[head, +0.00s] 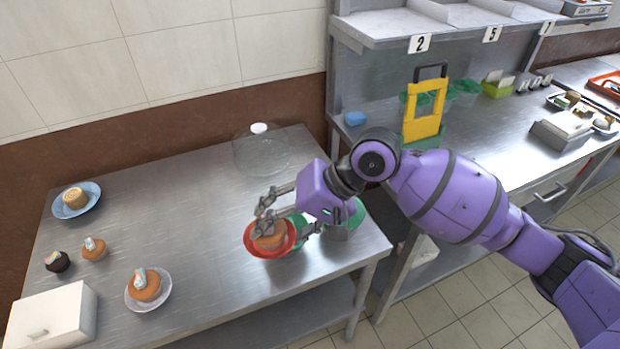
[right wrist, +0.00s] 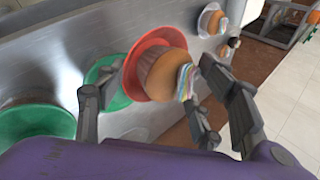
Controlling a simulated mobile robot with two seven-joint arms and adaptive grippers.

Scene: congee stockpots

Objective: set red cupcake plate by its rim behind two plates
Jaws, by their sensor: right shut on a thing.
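The red plate (head: 250,246) carries a brown cupcake (head: 270,238) with rainbow topping, on the right part of the left table. My right gripper (head: 275,220) reaches over it and is shut on the red plate; the exact contact is partly hidden. In the right wrist view, the red plate (right wrist: 130,82) and its cupcake (right wrist: 160,73) lie between the fingers (right wrist: 150,100). A blue plate (head: 62,211) with a tan cake stands at the far left. A clear plate (head: 133,306) with a cupcake stands near the front. My left gripper is out of view.
Green round pieces (right wrist: 30,128) lie beside and under the red plate. A dark cupcake (head: 57,261), another cupcake (head: 94,250) and a white box (head: 55,316) stand at left. A clear dome (head: 262,160) stands at the back. The table's middle is clear.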

